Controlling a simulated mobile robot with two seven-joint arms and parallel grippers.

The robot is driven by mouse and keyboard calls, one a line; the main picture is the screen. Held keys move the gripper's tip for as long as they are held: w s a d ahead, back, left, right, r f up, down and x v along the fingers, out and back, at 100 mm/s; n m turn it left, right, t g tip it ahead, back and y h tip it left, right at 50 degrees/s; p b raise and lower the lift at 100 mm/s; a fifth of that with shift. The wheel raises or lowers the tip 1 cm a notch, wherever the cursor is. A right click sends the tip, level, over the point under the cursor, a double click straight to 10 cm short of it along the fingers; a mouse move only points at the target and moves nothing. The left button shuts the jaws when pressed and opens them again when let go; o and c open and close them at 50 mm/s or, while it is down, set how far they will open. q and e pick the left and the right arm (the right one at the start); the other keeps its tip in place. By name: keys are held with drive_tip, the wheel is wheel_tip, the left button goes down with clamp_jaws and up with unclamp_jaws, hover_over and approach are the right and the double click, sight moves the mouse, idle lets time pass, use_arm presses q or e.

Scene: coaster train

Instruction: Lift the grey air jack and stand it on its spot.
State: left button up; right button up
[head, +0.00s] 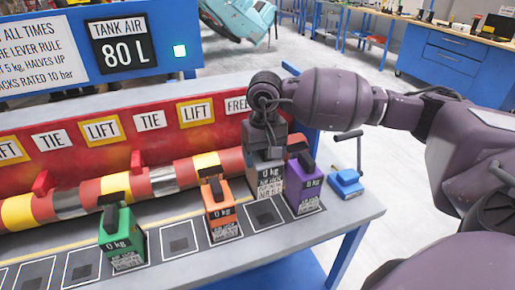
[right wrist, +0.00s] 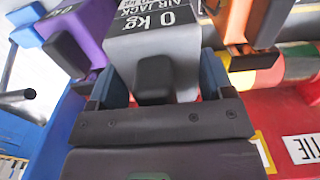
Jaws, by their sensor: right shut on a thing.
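The grey air jack (head: 269,182) is a pale box with a "0 kg" label, between the orange and purple jacks in the head view. My right gripper (head: 267,142) is above it and shut on it. In the right wrist view the gripper (right wrist: 160,88) has its blue fingers on either side of the jack's dark handle, and the grey jack (right wrist: 168,42) looks upright. A marked square spot (head: 264,214) with a dark centre shows just in front of the jack's lower edge. I cannot tell whether its base touches the table. My left gripper is not in view.
The orange jack (head: 219,212) and purple jack (head: 303,186) stand close on either side. A green jack (head: 122,241) stands further left, with empty marked squares (head: 180,246) around it. A red-yellow pipe (head: 90,196) lies behind. A blue pump (head: 345,184) is at the right edge.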

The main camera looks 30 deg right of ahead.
sight(263, 186)
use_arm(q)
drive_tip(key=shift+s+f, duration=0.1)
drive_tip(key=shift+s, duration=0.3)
use_arm(e)
drive_tip(key=shift+s+r, duration=0.1)
drive_tip(key=shift+r, duration=0.05)
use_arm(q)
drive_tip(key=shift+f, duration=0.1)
use_arm(e)
drive_tip(key=shift+f+b, duration=0.3)
drive_tip(key=shift+b, duration=0.05)
drive_tip(key=shift+f+b, duration=0.45)
drive_tip(key=shift+f, duration=0.25)
drive_tip(key=shift+f+b, duration=0.4)
drive_tip(key=shift+f, duration=0.35)
wheel_tip(263, 186, down, 2)
drive_tip(key=shift+b, duration=0.6)
drive_tip(key=shift+f+b, duration=0.75)
drive_tip(key=shift+f, duration=0.65)
drive_tip(key=shift+f+b, duration=0.75)
drive_tip(key=shift+f, duration=0.5)
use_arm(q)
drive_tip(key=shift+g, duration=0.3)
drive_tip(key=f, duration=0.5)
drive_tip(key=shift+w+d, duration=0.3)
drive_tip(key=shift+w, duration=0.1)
